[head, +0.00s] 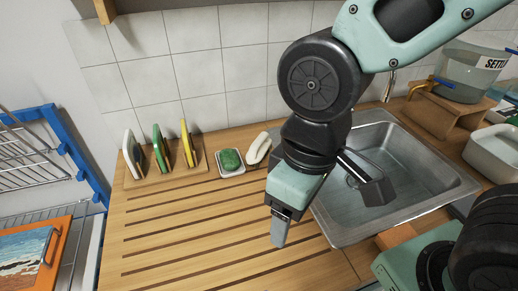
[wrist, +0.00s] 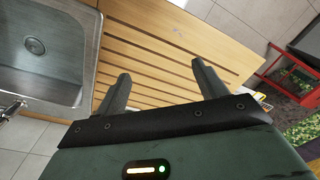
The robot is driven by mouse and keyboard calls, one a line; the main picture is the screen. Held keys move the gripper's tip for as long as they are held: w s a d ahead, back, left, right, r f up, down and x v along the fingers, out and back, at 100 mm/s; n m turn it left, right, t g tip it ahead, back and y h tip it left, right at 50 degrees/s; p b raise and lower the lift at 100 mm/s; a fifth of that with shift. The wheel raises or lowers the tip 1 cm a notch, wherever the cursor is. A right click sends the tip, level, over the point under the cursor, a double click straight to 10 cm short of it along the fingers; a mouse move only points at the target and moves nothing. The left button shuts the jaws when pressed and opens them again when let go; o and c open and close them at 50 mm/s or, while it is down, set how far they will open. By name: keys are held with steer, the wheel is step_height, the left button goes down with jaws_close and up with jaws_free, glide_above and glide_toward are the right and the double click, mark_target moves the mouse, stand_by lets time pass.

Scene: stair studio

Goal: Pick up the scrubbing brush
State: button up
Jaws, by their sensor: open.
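A pale cream oblong item (head: 257,149), which looks like the scrubbing brush, lies on the slatted wooden drainboard (head: 160,235) near the tiled wall. My arm is close to its right side in the picture and may hide part of it. My gripper (head: 280,230) is over the drainboard, nearer the front than the brush and left of the sink. In the wrist view my gripper (wrist: 160,72) has its two fingers wide apart with nothing between them. The brush is not seen in the wrist view.
A green sponge (head: 230,159) sits in a white dish left of the brush. A rack of upright boards (head: 160,158) stands further left. The steel sink (head: 430,190) is on the right, with a water container (head: 465,72) behind. The front drainboard is clear.

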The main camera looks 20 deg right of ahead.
steer(key=w+a+r+m+p, duration=0.2)
steer(key=w+m, duration=0.2)
steer(key=w, duration=0.5)
steer(key=m+p, duration=0.4)
steer(key=m, duration=0.8)
glide_above(258, 140)
step_height(258, 140, down, 4)
steer(key=f, duration=0.1)
steer(key=shift+h, duration=0.3)
steer(key=f+p, duration=0.1)
steer(key=f, duration=0.2)
steer(key=f+p, duration=0.1)
steer(key=f, duration=0.3)
steer(key=f+p, duration=0.1)
steer(key=f, duration=0.3)
steer(key=shift+s+d+f+p, duration=0.15)
steer(key=shift+d+p, duration=0.15)
steer(key=shift+p, duration=0.1)
steer(key=f+p, duration=0.3)
steer(key=f, duration=0.1)
steer(key=shift+a, duration=0.25)
steer(key=shift+f, duration=0.65)
steer(key=c, duration=1.2)
steer(key=shift+r, duration=0.1)
steer(key=shift+r+b, duration=1.9)
steer(key=shift+r, duration=3.05)
